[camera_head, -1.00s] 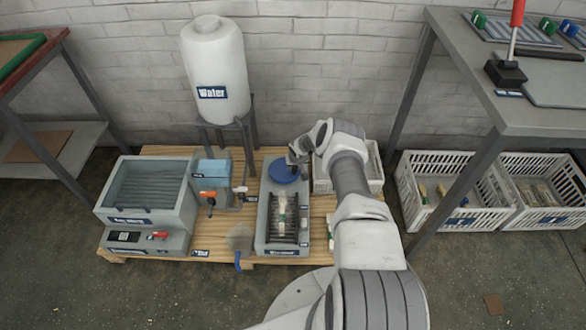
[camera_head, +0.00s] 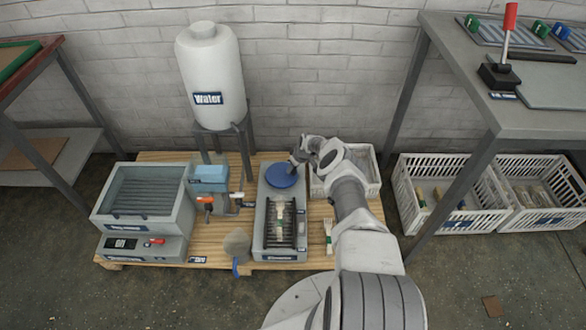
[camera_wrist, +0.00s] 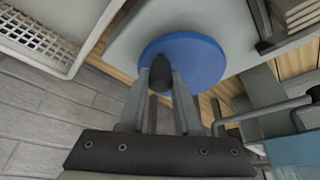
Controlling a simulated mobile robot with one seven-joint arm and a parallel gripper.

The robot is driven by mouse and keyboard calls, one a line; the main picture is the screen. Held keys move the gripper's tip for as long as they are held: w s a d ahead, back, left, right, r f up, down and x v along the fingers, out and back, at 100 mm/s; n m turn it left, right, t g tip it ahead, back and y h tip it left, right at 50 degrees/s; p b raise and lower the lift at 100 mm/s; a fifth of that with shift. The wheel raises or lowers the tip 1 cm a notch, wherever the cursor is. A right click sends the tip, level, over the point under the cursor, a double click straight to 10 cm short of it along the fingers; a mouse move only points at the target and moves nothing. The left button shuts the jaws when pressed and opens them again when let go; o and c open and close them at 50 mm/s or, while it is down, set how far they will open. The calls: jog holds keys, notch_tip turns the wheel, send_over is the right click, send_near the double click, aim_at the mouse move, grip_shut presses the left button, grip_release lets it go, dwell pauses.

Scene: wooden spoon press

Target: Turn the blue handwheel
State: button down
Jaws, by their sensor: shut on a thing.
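The blue handwheel (camera_head: 281,177) is a flat disc on top of the grey press unit (camera_head: 261,225), at its far end. In the wrist view the blue disc (camera_wrist: 205,60) shows with a dark upright knob near its rim. My gripper (camera_head: 296,161) is at the far right edge of the wheel. In the wrist view my gripper (camera_wrist: 164,80) has its two fingers on either side of the dark knob, shut on it. The fingers partly hide the knob and the near rim.
A white water tank (camera_head: 210,70) stands on a frame at the back left. A grey basin (camera_head: 143,195) sits at the left of the wooden pallet. A white crate (camera_head: 362,182) is right of the press, close to my arm. A grey table (camera_head: 500,115) stands at the right.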

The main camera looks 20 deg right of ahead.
dwell(0.5)
jog(key=c, duration=0.6)
grip_release()
jog(key=shift+d+r+p, duration=0.1)
jog(key=shift+r+p, duration=0.4)
jog(key=p+v, duration=1)
jog(key=v, duration=0.6)
jog(key=shift+s+r, duration=0.15)
jog(key=shift+r, duration=0.05)
